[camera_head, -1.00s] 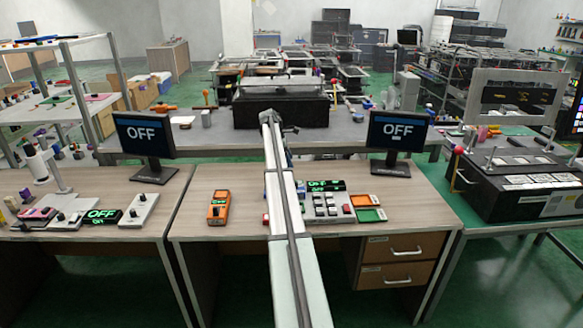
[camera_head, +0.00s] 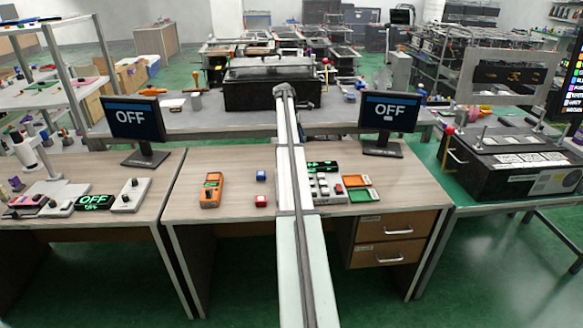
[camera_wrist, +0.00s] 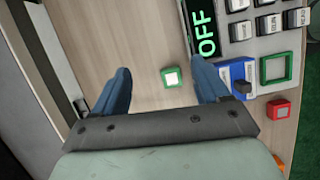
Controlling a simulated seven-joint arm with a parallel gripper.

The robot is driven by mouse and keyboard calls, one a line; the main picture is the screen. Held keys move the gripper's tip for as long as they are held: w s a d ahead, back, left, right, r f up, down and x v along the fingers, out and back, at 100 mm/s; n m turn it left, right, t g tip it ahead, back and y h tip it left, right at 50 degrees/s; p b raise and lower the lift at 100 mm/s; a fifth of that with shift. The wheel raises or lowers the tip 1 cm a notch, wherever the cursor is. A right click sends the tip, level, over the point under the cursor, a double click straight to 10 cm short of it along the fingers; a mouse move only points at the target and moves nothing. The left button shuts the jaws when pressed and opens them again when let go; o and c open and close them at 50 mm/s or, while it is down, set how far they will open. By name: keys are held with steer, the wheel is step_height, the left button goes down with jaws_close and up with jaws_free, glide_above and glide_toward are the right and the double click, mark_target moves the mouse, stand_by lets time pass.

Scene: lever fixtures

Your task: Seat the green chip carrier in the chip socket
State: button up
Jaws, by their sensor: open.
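In the wrist view, the small green chip carrier (camera_wrist: 171,77) has a pale middle and lies on the wooden table. My gripper (camera_wrist: 161,68) is open above the table, its blue fingers either side of the carrier in the picture and not visibly touching it. Right of the fingers, beside the grey panel, is a blue-and-white piece (camera_wrist: 233,72) with a dark knob. Nearby is a green-rimmed square (camera_wrist: 263,69). I cannot tell which of these is the chip socket. In the head view my arm hides the gripper and green carrier.
A grey button panel (camera_head: 328,188) with an OFF display (camera_head: 322,166) stands right of my arm. Orange (camera_head: 356,181) and green (camera_head: 364,195) trays lie right.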

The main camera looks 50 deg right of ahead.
steer(key=w+f+m+t+y, duration=0.1)
steer(key=f+m, duration=0.1)
steer(key=m, duration=0.3)
steer(key=w+a+f+m+t+y, duration=0.1)
steer(key=f+m, duration=0.2)
steer(key=m, duration=0.3)
steer(key=w+f+m+t, duration=0.1)
steer(key=f+m, duration=0.2)
steer(key=m, duration=0.3)
steer(key=shift+w+a+y, duration=0.15)
steer(key=shift+a+y, duration=0.15)
steer(key=shift+y, duration=0.1)
steer(key=shift+w+f, duration=0.2)
steer(key=shift+f, duration=2.4)
steer(key=shift+c, duration=0.3)
steer(key=c, duration=1.2)
steer(key=shift+o, duration=0.2)
